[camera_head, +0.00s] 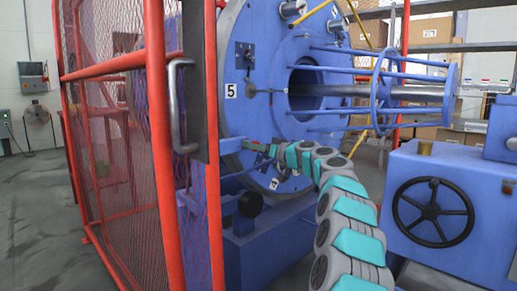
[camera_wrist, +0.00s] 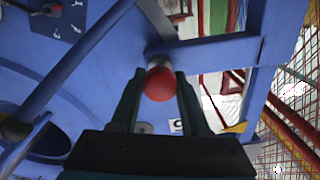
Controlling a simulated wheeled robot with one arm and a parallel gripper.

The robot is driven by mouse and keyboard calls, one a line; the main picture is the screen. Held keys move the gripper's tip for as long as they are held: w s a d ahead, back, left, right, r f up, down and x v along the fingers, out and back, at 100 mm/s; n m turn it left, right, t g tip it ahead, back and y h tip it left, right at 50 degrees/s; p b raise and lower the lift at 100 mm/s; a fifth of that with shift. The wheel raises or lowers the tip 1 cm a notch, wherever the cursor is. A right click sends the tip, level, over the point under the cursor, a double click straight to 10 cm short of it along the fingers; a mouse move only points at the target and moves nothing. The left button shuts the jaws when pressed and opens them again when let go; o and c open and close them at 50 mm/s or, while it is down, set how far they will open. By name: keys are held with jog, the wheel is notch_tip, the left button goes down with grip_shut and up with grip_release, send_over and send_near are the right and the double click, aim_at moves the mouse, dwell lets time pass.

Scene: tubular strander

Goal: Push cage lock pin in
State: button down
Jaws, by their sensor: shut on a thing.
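A round red knob (camera_wrist: 160,86), which looks like the head of the cage lock pin, sits at the end of a blue bar (camera_wrist: 205,50) in the wrist view. My gripper (camera_wrist: 160,74) has one dark finger on each side of the knob and is shut on it. The pin's shaft is hidden behind the knob, so I cannot tell how deep it sits. In the head view my gripper (camera_head: 257,148) reaches the blue bracket (camera_head: 231,145) beside the large blue disc (camera_head: 238,62); the knob is too small to make out there.
A red mesh cage door (camera_head: 120,130) with a grey handle (camera_head: 182,105) stands left of the disc. A blue rod cage (camera_head: 380,85) juts out to the right. A blue box with a black handwheel (camera_head: 433,211) stands right of my arm. Open floor (camera_head: 35,220) lies far left.

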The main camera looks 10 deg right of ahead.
jog(key=shift+w+a, duration=0.1)
jog(key=shift+w, duration=0.3)
jog(key=shift+w+a+r, duration=0.15)
jog(key=shift+r, duration=0.05)
jog(key=shift+c, duration=1.9)
grip_release()
jog(key=shift+w+a+f, duration=0.1)
jog(key=shift+a+f, duration=0.05)
jog(key=b+v, duration=0.1)
jog(key=v, duration=0.7)
